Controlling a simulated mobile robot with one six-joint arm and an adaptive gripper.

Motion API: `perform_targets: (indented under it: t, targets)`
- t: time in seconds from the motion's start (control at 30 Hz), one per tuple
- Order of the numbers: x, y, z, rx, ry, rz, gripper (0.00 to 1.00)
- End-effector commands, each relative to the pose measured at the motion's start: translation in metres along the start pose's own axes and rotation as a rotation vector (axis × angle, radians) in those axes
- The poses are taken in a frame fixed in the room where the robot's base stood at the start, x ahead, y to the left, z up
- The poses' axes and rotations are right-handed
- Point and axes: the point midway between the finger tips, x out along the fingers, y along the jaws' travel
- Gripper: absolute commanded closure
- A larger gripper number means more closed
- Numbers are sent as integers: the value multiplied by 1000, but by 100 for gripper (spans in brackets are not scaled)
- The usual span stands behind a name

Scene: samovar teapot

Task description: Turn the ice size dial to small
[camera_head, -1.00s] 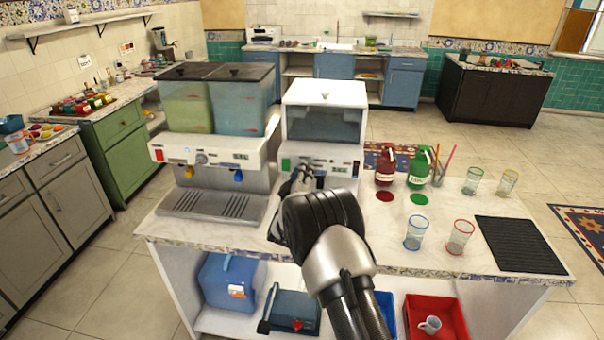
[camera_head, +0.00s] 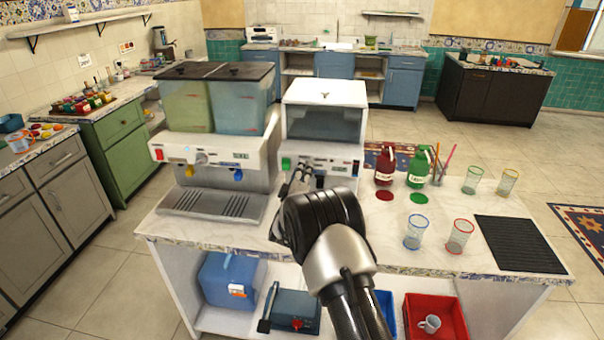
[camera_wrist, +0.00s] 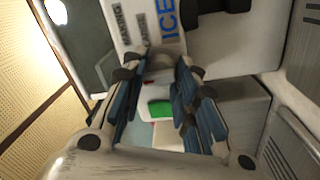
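The ice machine (camera_head: 325,122) is a white box with a dark window, and its front panel (camera_head: 344,168) has a green button at left and a small display at right. My gripper (camera_head: 300,183) is at this panel, with its wrist in front of the machine's lower part. In the wrist view, the two blue-padded fingers (camera_wrist: 160,72) reach toward the panel with "ICE" lettering (camera_wrist: 168,20). A rounded grey knob-like part (camera_wrist: 161,62) shows between the fingertips. I cannot tell whether they press on it. The dial's pointer and setting marks are not readable.
A two-tank drink dispenser (camera_head: 215,135) stands close on the left. Red (camera_head: 385,167) and green (camera_head: 419,168) bottles, several glasses and a black mat (camera_head: 519,245) are on the counter (camera_head: 390,250) to the right. The counter's front middle is mostly clear.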

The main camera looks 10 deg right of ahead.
Motion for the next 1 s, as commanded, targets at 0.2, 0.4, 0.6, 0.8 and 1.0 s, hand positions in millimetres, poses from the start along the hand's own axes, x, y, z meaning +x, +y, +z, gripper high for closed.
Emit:
perform_targets:
  t: [0.2,0.4,0.6,0.8,1.0]
  targets:
    - [0,0,0,1,0,0,57]
    - [0,0,0,1,0,0,53]
    - [-2,0,0,1,0,-1,53]
    - [-23,0,-1,0,1,-2,53]
    - [-66,0,-1,0,1,-3,53]
